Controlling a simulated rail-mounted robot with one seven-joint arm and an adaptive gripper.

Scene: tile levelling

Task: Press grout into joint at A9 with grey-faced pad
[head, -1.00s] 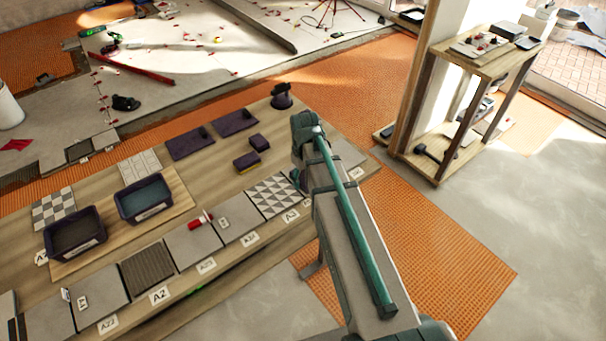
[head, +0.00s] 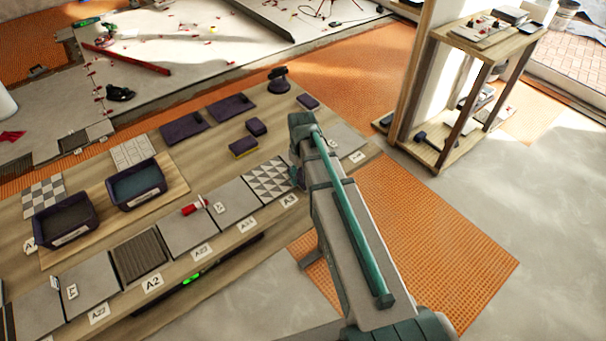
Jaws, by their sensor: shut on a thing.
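My arm reaches from the bottom of the head view to the right part of the wooden bench (head: 215,275). Its wrist hangs over the bench just right of the patterned triangle tile. The wrist hides my gripper's fingers and anything in them. A dark purple pad (head: 308,102) with a paler lower edge lies behind the wrist; I cannot be sure its face is grey. A purple pad with a yellow face (head: 243,147) and another dark purple pad (head: 256,127) lie left of the wrist. No A9 label is readable; a small label (head: 357,157) right of the arm is unclear.
Two dark tubs (head: 67,222) (head: 137,186) stand on a board at left. Grey tiles, a ribbed tile (head: 139,257) and a triangle-patterned tile (head: 268,180) line the front edge. A dark stand (head: 278,80) is at the back. A wooden shelf (head: 478,50) stands at right.

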